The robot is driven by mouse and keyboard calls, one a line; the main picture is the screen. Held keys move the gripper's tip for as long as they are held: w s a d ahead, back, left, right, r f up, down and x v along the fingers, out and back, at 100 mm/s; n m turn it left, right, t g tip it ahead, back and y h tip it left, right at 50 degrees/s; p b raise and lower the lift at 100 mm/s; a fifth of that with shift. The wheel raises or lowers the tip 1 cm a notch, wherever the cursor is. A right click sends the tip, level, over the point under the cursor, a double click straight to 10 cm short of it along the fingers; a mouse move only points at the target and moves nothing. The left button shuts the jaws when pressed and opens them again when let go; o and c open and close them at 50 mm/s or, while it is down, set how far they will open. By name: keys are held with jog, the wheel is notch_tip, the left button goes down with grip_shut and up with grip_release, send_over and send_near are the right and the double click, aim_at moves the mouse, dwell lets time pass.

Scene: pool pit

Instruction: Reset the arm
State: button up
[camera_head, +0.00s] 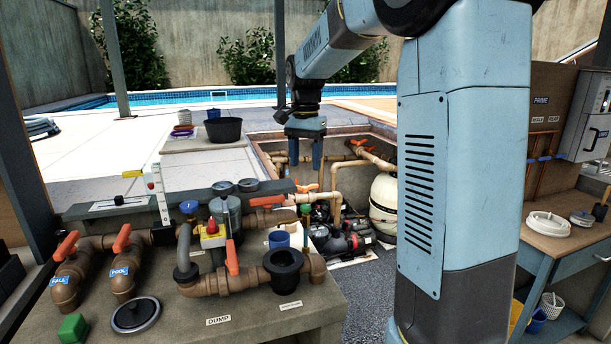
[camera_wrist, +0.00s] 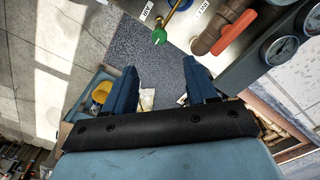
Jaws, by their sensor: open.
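My gripper (camera_head: 305,158) hangs from my raised blue arm in the head view, fingers pointing down. It is in the air above the pit with the pump and pipes. In the wrist view its two blue fingers (camera_wrist: 160,85) are spread apart, with nothing between them but the grey floor (camera_wrist: 155,45) farther below. My gripper is open and empty. My large blue arm link hides part of the scene right of the middle in the head view.
A concrete bench (camera_head: 240,325) with brown pipes, orange-handled valves (camera_head: 122,238) and a black cup (camera_head: 284,268) fills the lower left. A pump (camera_head: 345,240) and cream tank (camera_head: 384,205) sit in the pit. A workbench (camera_head: 570,240) stands right. A black tub (camera_head: 223,131) sits behind.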

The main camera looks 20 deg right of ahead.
jog(key=shift+r, duration=0.7)
jog(key=s+f+n+t, duration=0.3)
jog(key=s+n, duration=0.6)
jog(key=s, duration=1.9)
jog(key=t, duration=0.2)
jog(key=shift+s+a+t, duration=0.15)
jog(key=shift+a+t, duration=0.1)
jog(key=shift+t, duration=0.05)
jog(key=shift+c, duration=1.4)
